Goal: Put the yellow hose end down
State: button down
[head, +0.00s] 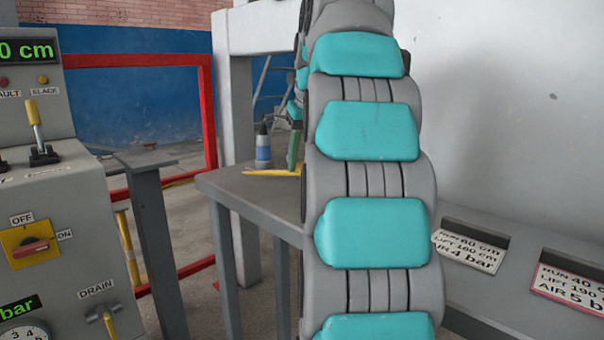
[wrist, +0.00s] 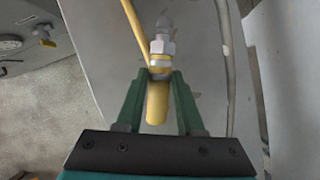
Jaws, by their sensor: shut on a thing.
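The yellow hose end (wrist: 157,108) has a yellow sleeve and a silver metal fitting at its tip. It sits between the green fingers of my gripper (wrist: 161,78), which are shut on it. A thin yellow hose (wrist: 132,28) runs beside it over a grey tabletop (wrist: 106,45). In the head view, my gripper (head: 294,150) shows only as a sliver of green finger beside my arm, over the grey table (head: 235,190). A yellow strip, likely hose (head: 270,172), shows at table level there. My arm hides the rest, and I cannot tell whether the hose end touches the table.
A blue and grey bottle-like object (head: 263,148) stands near the table's back. A control panel (head: 60,230) with levers and a switch is at left, and a red frame (head: 208,115) is behind. Labelled grey trays (head: 480,290) lie at right. Bare tabletop shows left of my arm.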

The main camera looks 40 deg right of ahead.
aim_at(302, 174)
jog(key=shift+f, duration=1.7)
jog(key=shift+f, duration=0.1)
jog(key=c, duration=0.5)
grip_release()
